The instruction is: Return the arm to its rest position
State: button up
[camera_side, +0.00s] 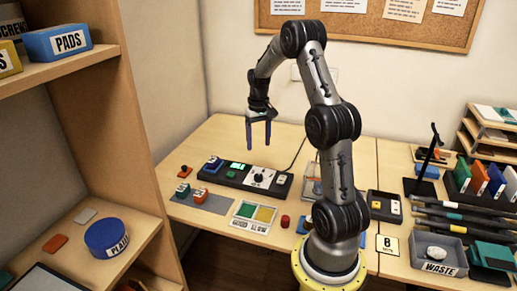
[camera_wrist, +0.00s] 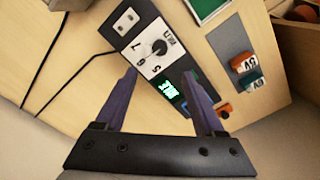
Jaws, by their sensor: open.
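My gripper (camera_side: 258,134) hangs in the air above the back of the table, fingers pointing down. Its two blue-purple fingers are apart with nothing between them. In the wrist view my gripper (camera_wrist: 160,95) also shows open and empty, above a dark control panel. The dark panel (camera_side: 232,177) lies on the table below it and has a white dial plate (camera_side: 260,178) and a lit green display (camera_side: 238,166). The dial (camera_wrist: 159,46) and the green display (camera_wrist: 169,90) show in the wrist view too. The fingers look clear of the panel.
A grey mat (camera_side: 214,206) with a green and an orange block lies front left of the panel, near a green-and-yellow tray (camera_side: 243,224) and a red knob (camera_side: 285,221). A wooden shelf (camera_side: 140,130) stands at left. A waste bin (camera_side: 455,245), rods and folders crowd the right.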

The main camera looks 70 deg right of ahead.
jog(key=shift+r, duration=0.1)
dwell(0.3)
jog(key=w+a+r+n+t+h, duration=0.1)
jog(key=w+a+r+n+t, duration=0.15)
jog(key=a+r, duration=0.6)
jog(key=w+a+r+n+t+h, duration=0.1)
jog(key=w+a+r+n, duration=0.15)
jog(key=a+r, duration=0.65)
jog(key=s+a+r+n+t+y, duration=0.1)
jog(key=s+a+n, duration=0.1)
jog(key=s+a, duration=0.4)
jog(key=s+a+r+n+t, duration=0.1)
jog(key=s+a+r, duration=0.15)
jog(key=a, duration=0.55)
jog(key=s+a+f+n+y, duration=0.1)
jog(key=s+a+f, duration=0.2)
jog(key=s+f, duration=0.3)
jog(key=s, duration=0.3)
jog(key=shift+s+f, duration=0.2)
jog(key=shift+f, duration=0.05)
jog(key=shift+c, duration=0.2)
